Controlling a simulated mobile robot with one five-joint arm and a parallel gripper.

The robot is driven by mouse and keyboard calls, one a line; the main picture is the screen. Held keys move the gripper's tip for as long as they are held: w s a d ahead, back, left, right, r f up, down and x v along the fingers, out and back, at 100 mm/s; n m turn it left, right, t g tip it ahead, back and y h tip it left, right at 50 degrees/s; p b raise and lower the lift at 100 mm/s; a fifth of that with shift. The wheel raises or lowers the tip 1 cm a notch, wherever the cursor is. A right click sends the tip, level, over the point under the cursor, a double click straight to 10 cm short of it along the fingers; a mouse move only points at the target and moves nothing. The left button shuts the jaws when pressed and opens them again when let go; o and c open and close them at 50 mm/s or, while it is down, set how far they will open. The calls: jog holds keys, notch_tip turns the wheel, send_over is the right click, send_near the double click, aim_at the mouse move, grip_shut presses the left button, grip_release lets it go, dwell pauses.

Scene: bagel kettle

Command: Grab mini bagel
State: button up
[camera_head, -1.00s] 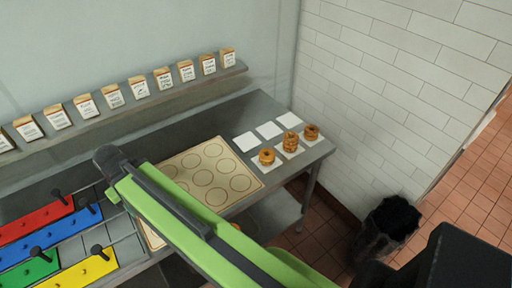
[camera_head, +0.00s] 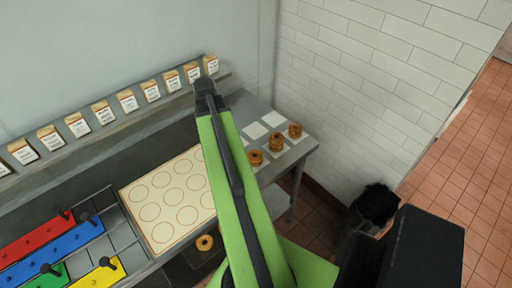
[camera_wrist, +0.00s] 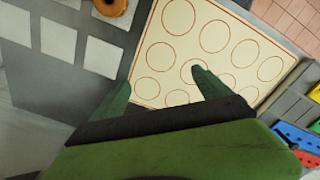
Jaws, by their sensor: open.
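Brown ring-shaped bagels stand on white squares at the right end of the counter in the head view: a front one (camera_head: 255,158), a taller-looking middle pile (camera_head: 276,142) and a back one (camera_head: 295,131). Another bagel (camera_head: 204,242) shows low, just past the front edge of the circle-marked board. In the wrist view one bagel (camera_wrist: 113,8) is cut by the top edge, beyond my left finger. My gripper (camera_wrist: 161,77) is open and empty, its two green fingers apart over the counter and board. In the head view its fingers are hard to make out at the arm's dark end.
The cream board (camera_head: 160,205) with circles lies on the counter, partly hidden by my arm. Empty white squares (camera_head: 254,130) lie behind the bagels. A shelf of labelled bags (camera_head: 127,100) runs along the wall. Coloured bars (camera_head: 50,245) lie left; a black bin (camera_head: 374,207) stands right.

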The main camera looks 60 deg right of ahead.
jog(key=s+d+r+n+p, duration=0.15)
jog(key=s+d+r, duration=0.25)
jog(key=s+d, duration=0.8)
jog(key=b, duration=1.2)
send_over(255, 153)
jog(key=s, duration=0.1)
notch_tip(255, 153, down, 13)
jog(key=f+b, duration=0.2)
jog(key=a+f+b, duration=0.1)
jog(key=f+b, duration=0.2)
jog(key=shift+w, duration=0.1)
jog(key=shift+r, duration=0.15)
jog(key=shift+c, duration=0.5)
jog(key=c, duration=1.3)
